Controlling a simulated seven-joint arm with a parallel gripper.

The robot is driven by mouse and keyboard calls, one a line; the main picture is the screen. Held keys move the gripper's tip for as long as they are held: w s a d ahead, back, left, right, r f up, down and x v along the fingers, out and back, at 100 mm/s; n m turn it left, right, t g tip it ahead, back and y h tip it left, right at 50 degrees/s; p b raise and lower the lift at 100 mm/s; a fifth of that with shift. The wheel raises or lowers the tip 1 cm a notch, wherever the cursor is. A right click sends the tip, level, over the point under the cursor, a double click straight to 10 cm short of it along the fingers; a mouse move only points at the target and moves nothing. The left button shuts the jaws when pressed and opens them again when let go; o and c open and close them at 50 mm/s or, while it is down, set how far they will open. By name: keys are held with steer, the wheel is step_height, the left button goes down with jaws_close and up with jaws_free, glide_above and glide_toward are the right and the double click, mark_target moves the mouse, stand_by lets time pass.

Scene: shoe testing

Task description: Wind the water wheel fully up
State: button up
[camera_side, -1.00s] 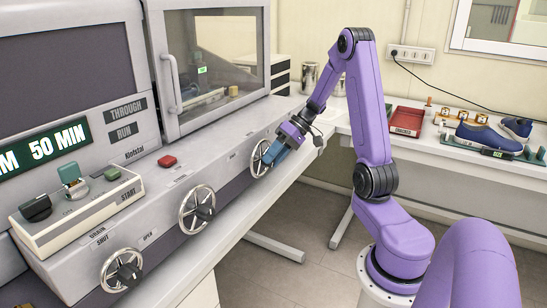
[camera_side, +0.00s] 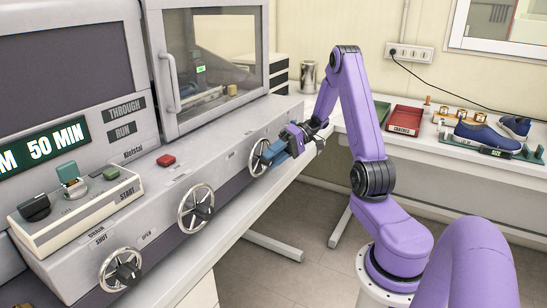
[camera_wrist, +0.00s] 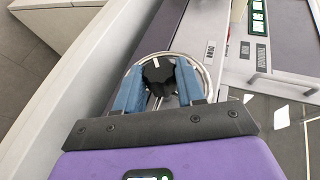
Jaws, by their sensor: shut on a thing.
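The far handwheel (camera_side: 252,159), a silvery rim with a black hub knob, is on the machine's sloping front. I take it as the water wheel, though its label is too small to read. My gripper (camera_side: 269,157) is at this wheel. In the wrist view the blue fingers of my gripper (camera_wrist: 158,76) lie on either side of the black knob (camera_wrist: 158,85) and are shut on it. The knob has a white mark near its upper end. The wheel's rim (camera_wrist: 165,54) shows around the fingers; its lower part is hidden.
Two similar wheels sit nearer, a middle one (camera_side: 196,208) and a lower-left one (camera_side: 121,270). A red button (camera_side: 166,160) and a switch box (camera_side: 75,205) are on the ledge above. Shoes (camera_side: 485,136) and a red tray (camera_side: 405,120) stand on the right bench.

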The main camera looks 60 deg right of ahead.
steer(key=o, duration=1)
steer(key=shift+o, duration=0.2)
steer(key=shift+d, duration=0.1)
steer(key=v, duration=1.7)
steer(key=shift+s+d, duration=0.15)
